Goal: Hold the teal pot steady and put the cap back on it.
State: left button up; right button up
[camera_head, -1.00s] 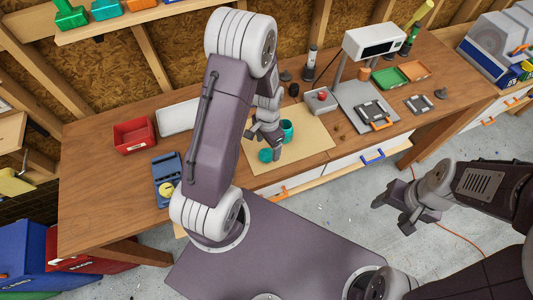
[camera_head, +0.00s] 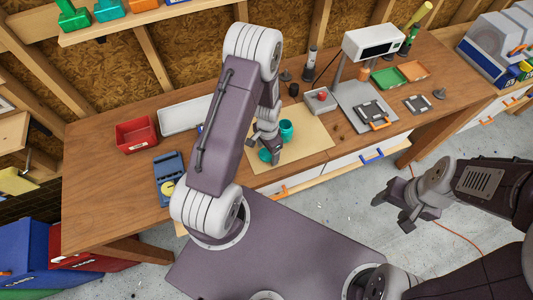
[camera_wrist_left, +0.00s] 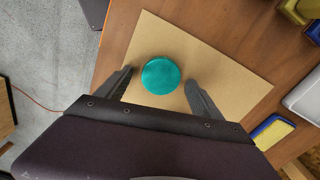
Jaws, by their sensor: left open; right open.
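The teal pot (camera_head: 287,130) stands upright on the tan board (camera_head: 310,138), just behind my left gripper in the head view. The teal cap (camera_head: 265,155) lies flat on the board in front of the pot, partly hidden by that gripper. My left gripper (camera_head: 275,158) is open and points down beside the cap. In the left wrist view, a round teal top, apparently the cap (camera_wrist_left: 160,75), shows between the two spread fingers (camera_wrist_left: 160,78), with nothing gripped. The pot is not clearly visible there. My right gripper (camera_head: 398,210) is open and empty, off the bench over the floor.
A grey box with a red knob (camera_head: 320,100) stands behind the board. A red bin (camera_head: 137,134), a white tray (camera_head: 185,115) and a blue tool (camera_head: 170,178) are to the left.

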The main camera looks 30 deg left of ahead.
pick_arm(q)
jog(key=c, duration=1.4)
jog(key=r, duration=0.1)
jog(key=r+b, duration=0.1)
jog(key=r, duration=0.2)
jog(key=shift+w+d+r, duration=0.15)
jog(key=shift+w+d, duration=0.15)
jog(key=shift+w, duration=0.05)
jog(key=shift+w+d+r+b, duration=0.35)
jog(key=shift+w+d+r, duration=0.65)
jog(key=shift+d, duration=0.6)
jog(key=shift+w+d+r+b, duration=0.4)
jog(key=shift+w+d+r, duration=0.35)
jog(key=shift+d+r, duration=0.65)
jog(key=shift+w+d+r+b, duration=0.35)
jog(key=shift+w+d+r, duration=0.6)
jog(key=shift+d, duration=0.8)
